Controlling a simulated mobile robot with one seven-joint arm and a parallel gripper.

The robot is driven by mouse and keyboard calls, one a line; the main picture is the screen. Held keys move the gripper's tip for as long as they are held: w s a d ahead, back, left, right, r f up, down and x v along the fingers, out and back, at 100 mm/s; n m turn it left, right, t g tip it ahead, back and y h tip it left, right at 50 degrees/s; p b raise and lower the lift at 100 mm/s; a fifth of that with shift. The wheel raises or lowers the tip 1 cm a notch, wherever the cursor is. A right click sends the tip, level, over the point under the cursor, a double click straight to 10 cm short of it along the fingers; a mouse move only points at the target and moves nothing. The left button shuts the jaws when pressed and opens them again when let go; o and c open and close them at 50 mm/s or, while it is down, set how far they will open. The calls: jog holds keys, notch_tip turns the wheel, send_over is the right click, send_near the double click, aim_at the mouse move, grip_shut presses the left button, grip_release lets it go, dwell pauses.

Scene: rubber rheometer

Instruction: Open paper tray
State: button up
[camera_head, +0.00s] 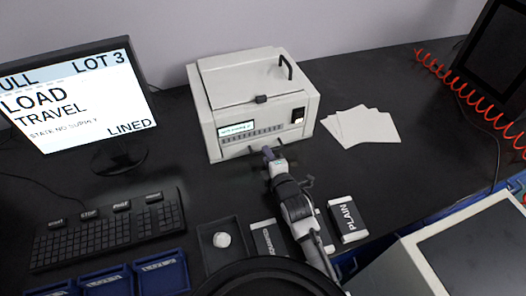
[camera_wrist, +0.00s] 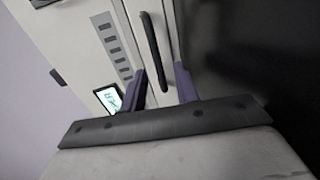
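The white boxy machine (camera_head: 240,95) stands at the back middle of the bench, with a small lit screen and a row of buttons on its front. Its lower front panel, seen in the wrist view (camera_wrist: 168,30), carries a dark bar handle (camera_wrist: 152,50). The panel looks shut, flush with the front. My gripper (camera_wrist: 160,88) is open, with its two purple fingers apart and the handle ahead, roughly in line with the gap. It also shows in the head view (camera_head: 268,154), close to the machine's lower front. I cannot tell whether the fingers touch the handle.
White sheets (camera_head: 361,126) lie right of the machine. A monitor (camera_head: 75,100) and keyboard (camera_head: 108,225) are at left. A dark tray with a white lump (camera_head: 221,240), a PLAIN box (camera_head: 348,218) and blue bins (camera_head: 160,275) sit in front. A red coiled cable (camera_head: 470,90) hangs at right.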

jog(key=shift+w+a, duration=0.15)
jog(key=shift+w, duration=0.15)
grip_shut()
dwell(0.3)
